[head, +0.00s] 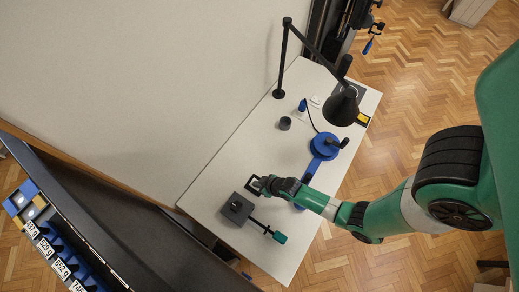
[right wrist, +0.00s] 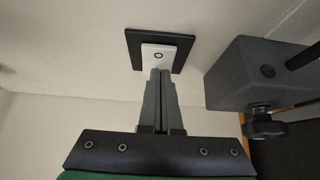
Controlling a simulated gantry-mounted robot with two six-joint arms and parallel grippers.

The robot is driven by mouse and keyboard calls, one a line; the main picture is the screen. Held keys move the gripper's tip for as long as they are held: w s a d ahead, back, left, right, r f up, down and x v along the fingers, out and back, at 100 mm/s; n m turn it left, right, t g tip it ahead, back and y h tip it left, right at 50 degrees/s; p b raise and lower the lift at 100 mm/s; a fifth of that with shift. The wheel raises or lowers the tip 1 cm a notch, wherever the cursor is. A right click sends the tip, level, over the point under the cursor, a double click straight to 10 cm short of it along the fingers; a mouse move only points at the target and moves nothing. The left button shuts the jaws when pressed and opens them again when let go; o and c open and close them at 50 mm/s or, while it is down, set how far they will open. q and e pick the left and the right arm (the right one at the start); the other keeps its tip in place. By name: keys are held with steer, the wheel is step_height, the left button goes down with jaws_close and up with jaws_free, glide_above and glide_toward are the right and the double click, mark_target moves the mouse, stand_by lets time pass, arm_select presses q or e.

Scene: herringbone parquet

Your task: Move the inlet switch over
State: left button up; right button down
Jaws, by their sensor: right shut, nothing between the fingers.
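The inlet switch, a white rocker (right wrist: 164,54) with a small round mark on a black square plate (right wrist: 135,48), shows at the top of the right wrist view. In the head view the dark square plate (head: 251,184) lies on the white table, partly hidden by my gripper. My right gripper (right wrist: 160,72) is shut and empty. Its closed fingertips are at the near edge of the white rocker; I cannot tell whether they touch it. In the head view my right gripper (head: 263,184) reaches in from the right over the plate. My left gripper is not in view.
A grey box (head: 238,208) with a teal-ended rod (head: 280,237) stands close beside the plate; it also shows in the wrist view (right wrist: 250,75). A blue round device (head: 324,146), a small dark cup (head: 285,123) and a black lamp (head: 341,106) stand farther along the table.

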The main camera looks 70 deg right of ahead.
step_height(320, 180, up, 5)
steer(key=p, duration=0.4)
steer(key=shift+p, duration=0.4)
steer(key=s+f+p+v, duration=0.1)
steer(key=p+v, duration=0.1)
steer(key=v, duration=0.7)
steer(key=shift+s+a, duration=0.25)
steer(key=shift+s, duration=0.15)
steer(key=shift+f, duration=0.1)
